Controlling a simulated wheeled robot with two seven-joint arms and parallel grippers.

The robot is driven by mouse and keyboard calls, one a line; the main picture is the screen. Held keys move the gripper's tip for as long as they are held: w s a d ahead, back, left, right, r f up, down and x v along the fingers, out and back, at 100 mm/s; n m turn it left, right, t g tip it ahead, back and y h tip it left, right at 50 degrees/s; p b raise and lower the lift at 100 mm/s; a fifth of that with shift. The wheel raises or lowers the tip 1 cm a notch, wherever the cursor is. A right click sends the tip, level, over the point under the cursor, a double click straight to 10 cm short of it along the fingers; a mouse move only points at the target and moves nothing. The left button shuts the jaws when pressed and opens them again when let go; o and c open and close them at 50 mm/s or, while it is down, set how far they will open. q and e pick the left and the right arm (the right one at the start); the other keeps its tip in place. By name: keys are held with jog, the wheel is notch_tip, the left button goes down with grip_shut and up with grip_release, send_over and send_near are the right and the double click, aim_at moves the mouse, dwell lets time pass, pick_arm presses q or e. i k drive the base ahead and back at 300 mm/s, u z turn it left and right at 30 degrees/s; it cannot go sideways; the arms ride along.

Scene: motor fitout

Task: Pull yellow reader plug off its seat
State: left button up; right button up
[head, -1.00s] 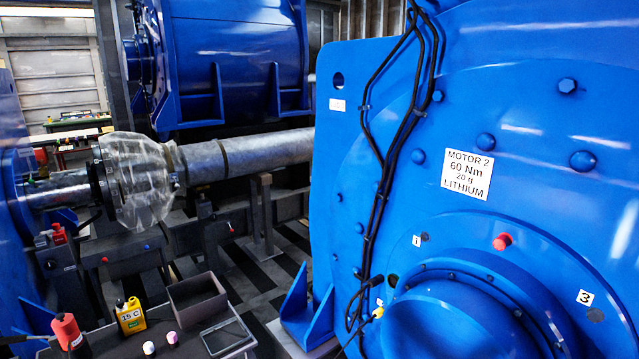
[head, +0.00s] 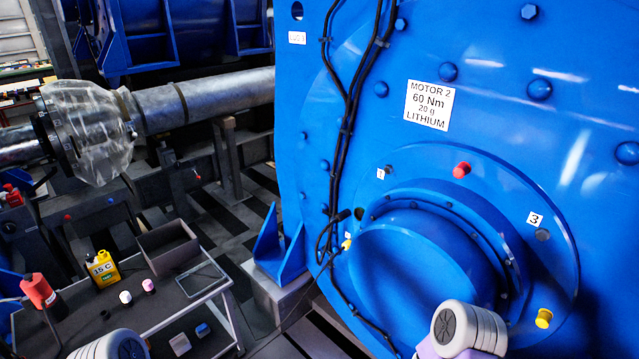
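Two yellow pieces show on the blue motor (head: 300,120) in the head view. A small yellow plug (head: 346,244) sits at the left of the round hub, close to the black cables. A larger yellow cap (head: 544,318) sits at the lower right of the flange ring. I cannot tell from the picture which one is the reader plug. Parts of my two arms show at the bottom edge, one at lower left and one in front of the hub's lower part. Neither gripper is in view.
A red plug (head: 462,170) sits on the ring between the labels 1 and 3. Black cables (head: 341,150) run down the motor face. A cart at lower left holds an open grey box (head: 168,248), a yellow 15 C canister (head: 103,269) and a red bottle (head: 38,291).

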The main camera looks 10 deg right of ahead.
aim_at(345, 246)
jog(key=u, duration=1)
jog(key=i, duration=1)
jog(key=z, duration=1.6)
